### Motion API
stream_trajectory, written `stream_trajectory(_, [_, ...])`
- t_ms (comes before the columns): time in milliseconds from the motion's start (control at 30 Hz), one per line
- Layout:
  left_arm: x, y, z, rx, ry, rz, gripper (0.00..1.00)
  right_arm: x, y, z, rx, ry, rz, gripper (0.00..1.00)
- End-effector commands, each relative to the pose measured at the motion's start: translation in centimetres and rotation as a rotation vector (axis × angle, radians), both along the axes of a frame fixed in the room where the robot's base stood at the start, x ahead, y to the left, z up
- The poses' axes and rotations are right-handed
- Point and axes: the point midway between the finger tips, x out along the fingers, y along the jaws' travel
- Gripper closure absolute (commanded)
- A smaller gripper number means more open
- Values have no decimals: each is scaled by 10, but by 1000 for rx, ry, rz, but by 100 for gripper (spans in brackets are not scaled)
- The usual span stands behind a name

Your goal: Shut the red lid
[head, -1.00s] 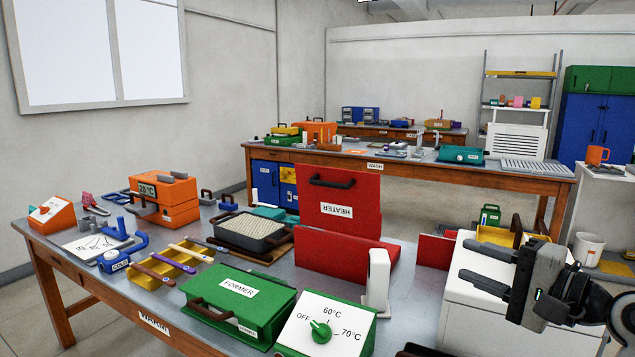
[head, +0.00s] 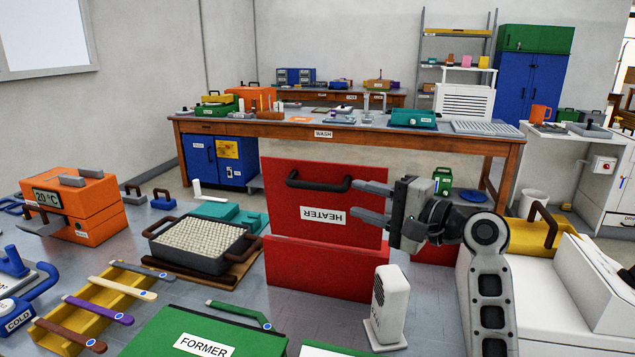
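The red lid (head: 318,192) stands raised, upright at the back of the red heater box (head: 312,268), with an upside-down HEATER label and a dark bar handle near its top edge. My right gripper (head: 362,204) is in front of the lid's right part, fingers pointing left, below and right of the handle. Its two fingers are apart with nothing between them. I cannot tell whether they touch the lid. My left gripper is not in view.
A white upright device (head: 388,308) stands in front of the heater's right end. A tray of white beads (head: 200,243) sits left of the heater. The green FORMER box (head: 205,335) is at the front. A yellow bin (head: 533,236) is at right.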

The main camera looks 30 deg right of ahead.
Motion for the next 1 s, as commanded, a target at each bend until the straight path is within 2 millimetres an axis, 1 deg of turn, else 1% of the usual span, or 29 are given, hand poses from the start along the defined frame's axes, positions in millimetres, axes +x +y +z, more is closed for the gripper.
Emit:
stream_trajectory(33, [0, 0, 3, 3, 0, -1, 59, 12, 4, 2, 4, -1, 2, 64])
stream_trajectory(200, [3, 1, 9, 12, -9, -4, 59, 47, 16, 2, 3, -1, 2, 64])
stream_trajectory(400, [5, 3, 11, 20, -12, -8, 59, 79, 25, 0, 3, 0, 0, 64])
stream_trajectory(500, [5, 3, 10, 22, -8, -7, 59, 88, 29, -1, 2, 1, 1, 64])
stream_trajectory(600, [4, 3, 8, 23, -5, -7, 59, 93, 30, -2, 0, 0, 0, 64])
stream_trajectory(900, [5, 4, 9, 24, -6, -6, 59, 95, 31, -2, 0, 1, -1, 64])
stream_trajectory(933, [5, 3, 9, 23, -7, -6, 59, 95, 31, -2, 0, 1, -1, 69])
stream_trajectory(967, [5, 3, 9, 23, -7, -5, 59, 95, 31, -2, 0, 1, -1, 78])
stream_trajectory(1000, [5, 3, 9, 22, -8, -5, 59, 95, 31, -2, 0, 1, -1, 89])
